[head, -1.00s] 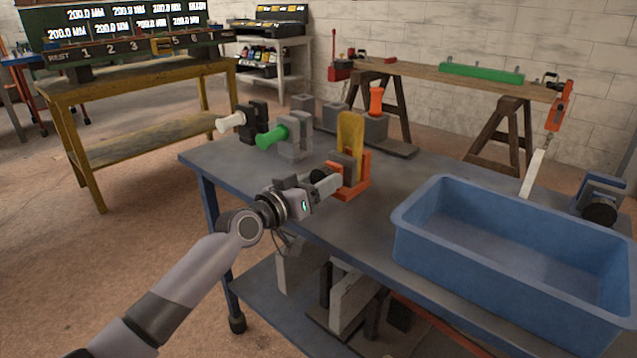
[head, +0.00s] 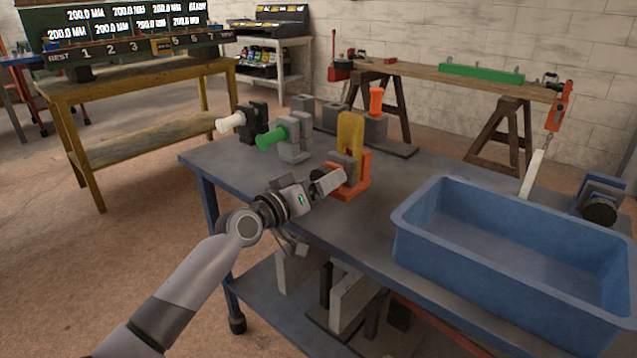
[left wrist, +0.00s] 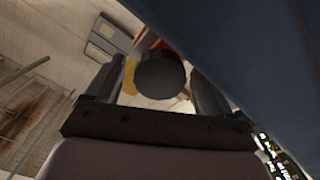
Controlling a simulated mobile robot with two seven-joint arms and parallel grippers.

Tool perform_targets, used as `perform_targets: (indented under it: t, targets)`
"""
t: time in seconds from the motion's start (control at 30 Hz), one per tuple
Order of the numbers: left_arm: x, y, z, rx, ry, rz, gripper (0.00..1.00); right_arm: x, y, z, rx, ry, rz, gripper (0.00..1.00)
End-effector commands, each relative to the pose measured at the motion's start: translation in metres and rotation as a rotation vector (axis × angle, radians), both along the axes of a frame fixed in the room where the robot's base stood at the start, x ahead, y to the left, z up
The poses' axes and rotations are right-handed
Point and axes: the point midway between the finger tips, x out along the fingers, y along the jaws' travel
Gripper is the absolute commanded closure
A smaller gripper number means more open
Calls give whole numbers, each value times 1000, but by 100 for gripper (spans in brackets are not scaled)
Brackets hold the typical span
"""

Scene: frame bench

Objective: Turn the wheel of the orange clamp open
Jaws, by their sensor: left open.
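The orange clamp (head: 362,186) stands on the grey-blue bench top, with a yellow upright piece (head: 350,134) and a grey block in it. My left gripper (head: 330,181) reaches it from the left, with its fingers at the clamp's near left side. The clamp's wheel is hidden behind the gripper in the head view. In the left wrist view the wheel shows as a dark round disc (left wrist: 160,76) between the two fingers of my open left gripper (left wrist: 152,92). Whether a finger touches it I cannot tell. My right gripper is not in view.
A blue bin (head: 420,243) fills the bench's right front. Clamps with a green handle (head: 270,138) and a white handle (head: 230,123) stand behind and left of the gripper. A dark blue device (head: 602,190) stands at the far right. Bare bench lies around the orange clamp.

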Motion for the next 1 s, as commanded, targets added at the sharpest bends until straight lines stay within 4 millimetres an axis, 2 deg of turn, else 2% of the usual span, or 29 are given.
perform_targets:
  t: [0.17,0.63,1.0]
  targets:
    - [-8,7,1,-1,1,1,18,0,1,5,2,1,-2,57]
    - [-52,38,0,0,2,0,18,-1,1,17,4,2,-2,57]
    - [-57,42,0,0,2,0,18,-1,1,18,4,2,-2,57]
